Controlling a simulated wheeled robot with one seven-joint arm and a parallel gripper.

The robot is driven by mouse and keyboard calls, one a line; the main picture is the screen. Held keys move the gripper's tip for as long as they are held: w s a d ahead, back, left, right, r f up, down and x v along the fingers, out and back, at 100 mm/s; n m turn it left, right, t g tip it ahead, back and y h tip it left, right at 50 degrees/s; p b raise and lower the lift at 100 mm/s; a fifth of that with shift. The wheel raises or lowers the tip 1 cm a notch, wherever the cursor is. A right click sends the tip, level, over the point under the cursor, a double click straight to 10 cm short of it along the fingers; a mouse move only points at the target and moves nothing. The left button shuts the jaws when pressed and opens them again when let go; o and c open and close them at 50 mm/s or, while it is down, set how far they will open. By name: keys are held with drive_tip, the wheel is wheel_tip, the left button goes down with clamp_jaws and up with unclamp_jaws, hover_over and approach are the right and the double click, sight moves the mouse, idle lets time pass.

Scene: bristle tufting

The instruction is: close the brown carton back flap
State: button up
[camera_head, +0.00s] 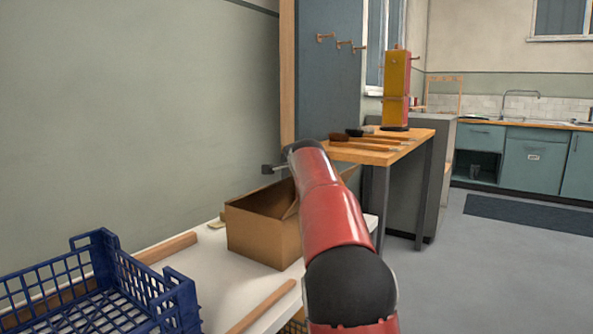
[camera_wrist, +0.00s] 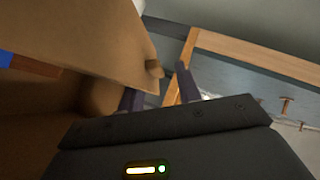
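The brown carton (camera_head: 262,236) stands on the white tabletop, partly hidden behind my red arm. Its top looks open in the head view. In the wrist view, a brown carton flap (camera_wrist: 95,40) slants across the upper left, with its end near the fingers. My gripper (camera_wrist: 158,86) has its two dark fingers spread apart. The flap's end lies close to the left finger and the gap; I cannot tell whether they touch. In the head view my gripper (camera_head: 275,168) shows only in part, above the carton's far side, beside the wall.
A blue crate (camera_head: 100,262) stands at the front left of the white table (camera_head: 222,278). Wooden strips (camera_head: 262,306) lie along its edges. Behind is a wooden workbench (camera_head: 385,152) with brushes and a yellow-red machine (camera_head: 396,88).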

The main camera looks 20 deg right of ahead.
drive_tip(key=v, duration=0.7)
drive_tip(key=shift+s, duration=0.35)
drive_tip(key=shift+a+r, duration=0.1)
drive_tip(key=shift+r, duration=0.1)
